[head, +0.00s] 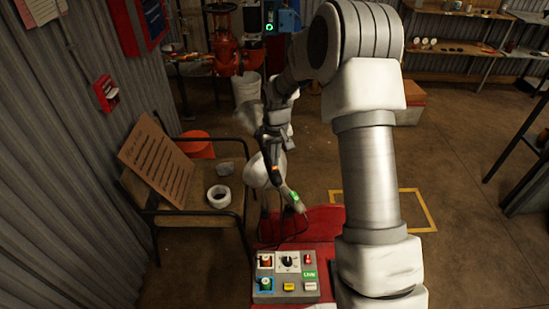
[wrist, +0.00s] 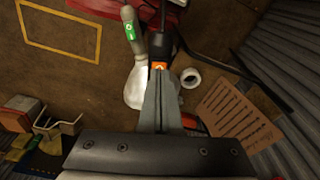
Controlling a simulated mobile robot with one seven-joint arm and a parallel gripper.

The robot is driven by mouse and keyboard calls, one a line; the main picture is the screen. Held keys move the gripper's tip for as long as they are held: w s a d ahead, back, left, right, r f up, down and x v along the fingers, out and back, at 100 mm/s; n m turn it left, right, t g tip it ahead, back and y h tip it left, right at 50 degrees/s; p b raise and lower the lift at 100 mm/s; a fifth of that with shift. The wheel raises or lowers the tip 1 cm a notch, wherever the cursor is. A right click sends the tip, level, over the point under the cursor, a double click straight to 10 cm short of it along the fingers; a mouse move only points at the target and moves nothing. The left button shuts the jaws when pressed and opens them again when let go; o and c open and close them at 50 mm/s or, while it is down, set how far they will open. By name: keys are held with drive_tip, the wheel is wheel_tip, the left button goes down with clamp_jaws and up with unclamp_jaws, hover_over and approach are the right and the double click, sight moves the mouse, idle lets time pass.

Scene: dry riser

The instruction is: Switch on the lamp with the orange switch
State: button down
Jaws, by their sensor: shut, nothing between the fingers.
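A dark, slim lamp (wrist: 160,44) with an orange switch (wrist: 160,66) shows straight beyond my fingertips in the wrist view. In the head view the orange switch (head: 275,178) is a small patch below my gripper (head: 271,157). My gripper (wrist: 160,76) is shut and empty. Its tips overlap the lower edge of the orange switch in the wrist view; I cannot tell whether they touch. My fingers hide part of the lamp. Beside it is a grey-handled lamp with a green switch (wrist: 130,29); its pale head (wrist: 137,87) lies close to my fingers.
A control box (head: 285,275) with several coloured buttons stands in front on a red surface (head: 325,219). A chair (head: 190,217) at left holds a white roll (head: 219,196) and a printed board (head: 157,160). A corrugated wall is at left. Floor around the yellow outline (head: 420,205) is clear.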

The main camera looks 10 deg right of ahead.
wheel_tip(320, 180, up, 12)
drive_tip(key=s, duration=0.2)
drive_tip(key=shift+r+p, duration=0.25)
drive_tip(key=shift+p, duration=0.15)
drive_tip(key=m, duration=0.6)
drive_tip(key=m+b, duration=0.1)
drive_tip(key=m, duration=0.5)
drive_tip(key=w+m+t+b, duration=0.1)
drive_tip(key=m, duration=0.5)
drive_tip(key=shift+w+r, duration=0.1)
drive_tip(key=shift+r, duration=0.05)
drive_tip(key=w+f, duration=0.1)
drive_tip(key=f, duration=0.8)
drive_tip(key=w+f, duration=0.1)
drive_tip(key=f, duration=0.3)
drive_tip(key=shift+w+f+b, duration=0.3)
drive_tip(key=shift+w+f, duration=0.05)
drive_tip(key=shift+f, duration=0.05)
